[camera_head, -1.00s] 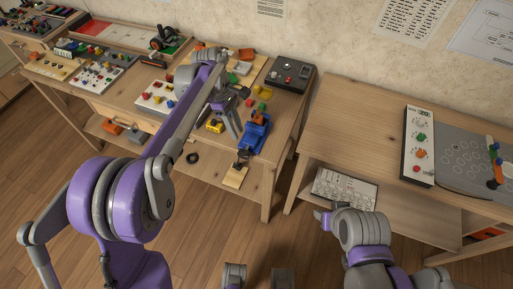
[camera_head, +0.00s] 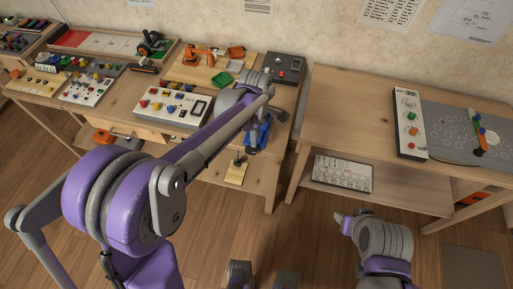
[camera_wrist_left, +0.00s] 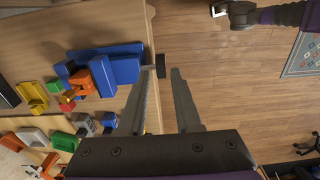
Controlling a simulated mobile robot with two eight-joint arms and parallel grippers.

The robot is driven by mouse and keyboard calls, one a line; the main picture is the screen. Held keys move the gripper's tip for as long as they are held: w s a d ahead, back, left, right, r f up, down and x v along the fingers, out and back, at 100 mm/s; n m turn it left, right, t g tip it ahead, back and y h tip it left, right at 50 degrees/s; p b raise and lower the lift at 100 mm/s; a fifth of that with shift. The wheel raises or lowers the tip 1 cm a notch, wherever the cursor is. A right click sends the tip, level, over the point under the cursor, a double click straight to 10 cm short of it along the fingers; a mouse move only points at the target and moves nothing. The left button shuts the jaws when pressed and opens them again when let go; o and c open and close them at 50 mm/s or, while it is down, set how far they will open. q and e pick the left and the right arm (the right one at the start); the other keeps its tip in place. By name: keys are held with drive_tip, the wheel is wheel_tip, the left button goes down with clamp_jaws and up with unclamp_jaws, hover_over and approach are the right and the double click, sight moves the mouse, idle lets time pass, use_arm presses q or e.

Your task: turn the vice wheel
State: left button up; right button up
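The blue vice (camera_head: 263,131) sits at the right front edge of the left workbench, partly hidden behind my left arm. The left wrist view shows its blue body (camera_wrist_left: 122,66) and its dark wheel (camera_wrist_left: 160,66), which sticks out past the bench edge. My left gripper (camera_head: 250,143) is at the vice in the head view, its fingers mostly hidden. In the left wrist view the gripper (camera_wrist_left: 160,72) is open, with its two fingertips apart on either side of the wheel. I cannot tell if either finger touches it.
A white button panel (camera_head: 172,104) and a dark control box (camera_head: 287,68) stand on the left workbench. Orange, green and yellow blocks lie near the vice. A second workbench (camera_head: 345,110) stands to the right, past a narrow gap. The floor before the benches is open.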

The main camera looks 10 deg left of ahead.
sight(251, 150)
use_arm(q)
wheel_tip(251, 150, down, 7)
drive_tip(key=shift+f, duration=0.2)
clamp_jaws()
idle(0.3)
